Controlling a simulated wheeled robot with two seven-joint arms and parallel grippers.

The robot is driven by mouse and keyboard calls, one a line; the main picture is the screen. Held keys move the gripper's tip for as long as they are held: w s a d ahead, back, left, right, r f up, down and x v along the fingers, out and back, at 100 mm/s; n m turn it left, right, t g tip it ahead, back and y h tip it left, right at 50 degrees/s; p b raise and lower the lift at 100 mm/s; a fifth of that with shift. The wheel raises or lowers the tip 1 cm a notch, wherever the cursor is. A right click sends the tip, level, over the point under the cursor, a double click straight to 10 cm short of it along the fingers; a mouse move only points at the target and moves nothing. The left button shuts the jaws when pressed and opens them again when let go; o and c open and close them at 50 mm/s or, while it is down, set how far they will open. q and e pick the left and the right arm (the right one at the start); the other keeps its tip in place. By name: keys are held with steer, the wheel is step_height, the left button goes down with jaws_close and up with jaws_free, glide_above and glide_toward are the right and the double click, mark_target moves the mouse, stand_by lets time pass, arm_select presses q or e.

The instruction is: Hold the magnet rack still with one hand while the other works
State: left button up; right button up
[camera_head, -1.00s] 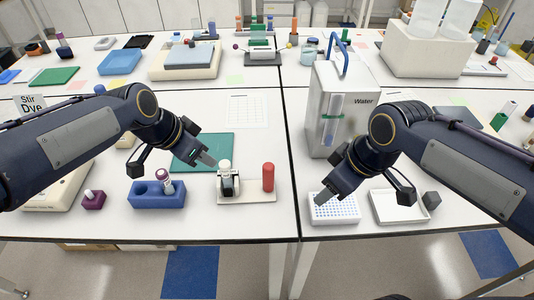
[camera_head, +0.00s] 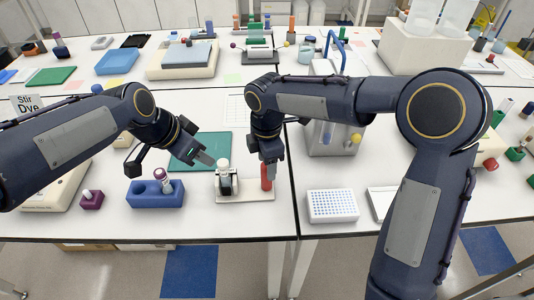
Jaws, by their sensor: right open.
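The likely magnet rack is a white base (camera_head: 250,197) near the table's front edge. A black-and-white holder with a white-capped vial (camera_head: 223,164) stands on its left part, and a red cylinder (camera_head: 266,184) stands upright on its right part. My right gripper (camera_head: 270,164) is open, pointing down at the red cylinder's top and partly covering it; I cannot tell whether they touch.
A blue block (camera_head: 146,198) holds a purple-capped tube (camera_head: 162,181), with a purple cube (camera_head: 91,201) to its left. A green mat (camera_head: 190,163) lies behind. A white well plate (camera_head: 332,206) is to the right, and a water container (camera_head: 345,137) stands behind my right forearm.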

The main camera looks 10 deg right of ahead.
steer(key=shift+f, duration=2.4)
steer(key=c, duration=1.1)
steer(key=shift+c, duration=0.2)
